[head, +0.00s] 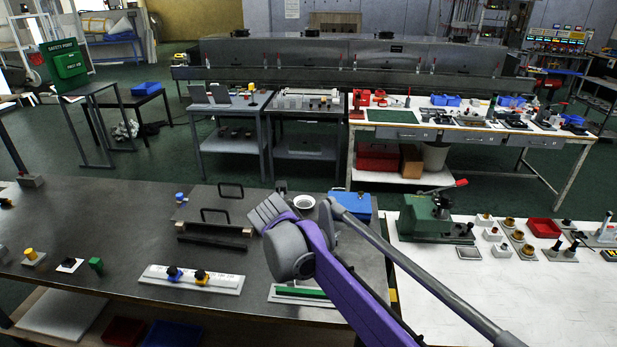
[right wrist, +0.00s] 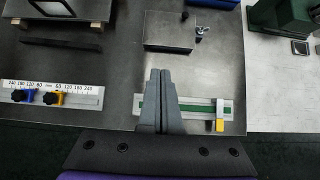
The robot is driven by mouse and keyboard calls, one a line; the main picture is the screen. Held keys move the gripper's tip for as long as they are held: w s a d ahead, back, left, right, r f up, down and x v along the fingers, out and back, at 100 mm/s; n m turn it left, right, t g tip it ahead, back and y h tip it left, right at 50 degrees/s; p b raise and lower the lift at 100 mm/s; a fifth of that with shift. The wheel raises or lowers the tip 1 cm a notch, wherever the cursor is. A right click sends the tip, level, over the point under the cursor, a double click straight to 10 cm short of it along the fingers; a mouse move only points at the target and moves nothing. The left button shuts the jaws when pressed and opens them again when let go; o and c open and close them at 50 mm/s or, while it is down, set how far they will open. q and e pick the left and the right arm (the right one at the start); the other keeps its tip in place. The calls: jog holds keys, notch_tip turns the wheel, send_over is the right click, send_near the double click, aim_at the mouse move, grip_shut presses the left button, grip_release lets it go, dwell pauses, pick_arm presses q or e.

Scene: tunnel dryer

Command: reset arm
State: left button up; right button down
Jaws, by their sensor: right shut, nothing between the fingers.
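The task names only the arm. My right arm (head: 335,270), purple and grey, reaches in from the bottom right of the head view over the dark table. In the right wrist view my right gripper (right wrist: 160,72) has its two grey fingers together with nothing between them. The fingers hang above the table and cover part of a green-striped fixture (right wrist: 205,108); I cannot tell their height. My left gripper is not in view.
The dark table (head: 120,240) carries a scale bar (head: 215,284) with blue and yellow knobs, plates with handles (head: 225,212) and a blue box (head: 352,206). A white table (head: 480,300) with a green press (head: 425,218) adjoins at right.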

jog(key=s+d+f+m+g, duration=0.1)
jog(key=s+d+m, duration=0.6)
jog(key=d+m, duration=0.25)
jog(key=s+d+f+m+g, duration=0.1)
jog(key=s+d+m, duration=0.65)
jog(key=d, duration=0.25)
jog(key=s+d+f+m, duration=0.4)
jog(key=s+f+m, duration=0.1)
jog(key=s+m, duration=0.4)
jog(key=s+d+f+m, duration=0.4)
jog(key=s+f+m, duration=0.1)
jog(key=s+m, duration=0.4)
jog(key=shift+s+d+m, duration=0.35)
jog(key=shift+d+m, duration=0.05)
jog(key=shift+f, duration=0.15)
